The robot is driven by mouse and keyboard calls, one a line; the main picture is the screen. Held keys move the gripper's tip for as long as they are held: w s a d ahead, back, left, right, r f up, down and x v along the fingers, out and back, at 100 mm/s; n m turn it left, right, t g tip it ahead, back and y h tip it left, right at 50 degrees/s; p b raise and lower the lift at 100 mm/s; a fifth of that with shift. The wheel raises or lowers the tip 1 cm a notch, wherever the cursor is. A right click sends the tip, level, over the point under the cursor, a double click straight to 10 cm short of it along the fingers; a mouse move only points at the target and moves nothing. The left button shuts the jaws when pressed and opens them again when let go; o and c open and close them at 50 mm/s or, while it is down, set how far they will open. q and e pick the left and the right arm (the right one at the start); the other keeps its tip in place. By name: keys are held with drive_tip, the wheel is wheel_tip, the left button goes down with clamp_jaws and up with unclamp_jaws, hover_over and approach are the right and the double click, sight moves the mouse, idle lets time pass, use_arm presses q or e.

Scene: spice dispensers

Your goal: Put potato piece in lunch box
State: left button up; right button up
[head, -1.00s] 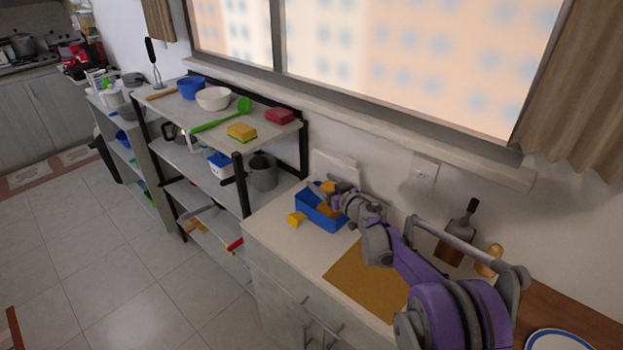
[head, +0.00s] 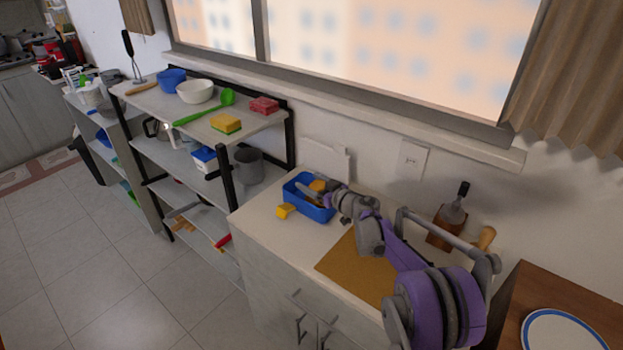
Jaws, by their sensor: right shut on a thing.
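The blue lunch box (head: 321,214) stands open on the white counter, near its back left. My right gripper (head: 313,191) reaches in from the right and is over the box opening. It is shut on a small orange-yellow potato piece (head: 318,185), which shows at the fingers inside the box outline. I cannot tell whether this piece touches the box floor. Another yellow potato piece (head: 286,211) lies on the counter just left of the box. My fingers and wrist hide part of the box's inside. My left gripper is not in view.
A brown cutting board (head: 352,268) lies in front of the box, partly under my arm. A shelf rack (head: 200,112) with bowls, a yellow sponge (head: 226,123) and a grey pot (head: 248,166) stands at left. A plate (head: 565,332) is at bottom right.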

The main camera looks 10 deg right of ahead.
drive_tip(key=o, duration=1.3)
drive_tip(key=shift+c, duration=0.2)
drive_tip(key=b+v, duration=0.1)
drive_tip(key=v, duration=0.9)
drive_tip(key=shift+s+d, duration=0.15)
drive_tip(key=shift+s, duration=0.2)
